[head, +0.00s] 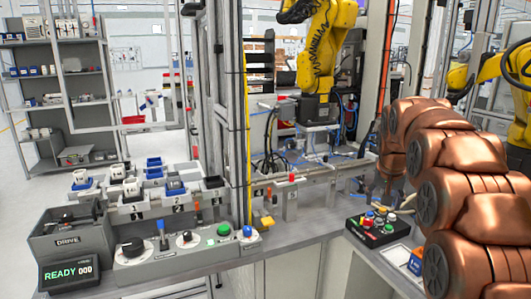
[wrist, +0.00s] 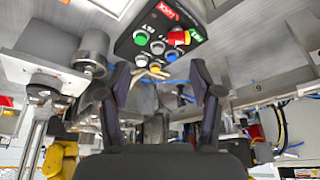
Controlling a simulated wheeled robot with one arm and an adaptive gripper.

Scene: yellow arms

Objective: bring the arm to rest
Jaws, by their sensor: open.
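My gripper (wrist: 160,85) shows in the wrist view with its two dark fingers spread apart and nothing between them. Beyond the fingertips, in the upper middle of that view, is a dark button box (wrist: 157,38) with green, blue, white and red buttons. My copper-coloured arm fills the right side of the head view and hangs down over the bench. The same button box (head: 378,229) lies on the bench just left of my arm there.
A grey control panel (head: 187,249) with knobs and buttons and a box marked DRIVE (head: 72,240) stand at the front left. A READY display (head: 68,272) sits below. A yellow robot arm (head: 325,45) stands behind a metal post (head: 222,110). Shelves (head: 60,85) are at far left.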

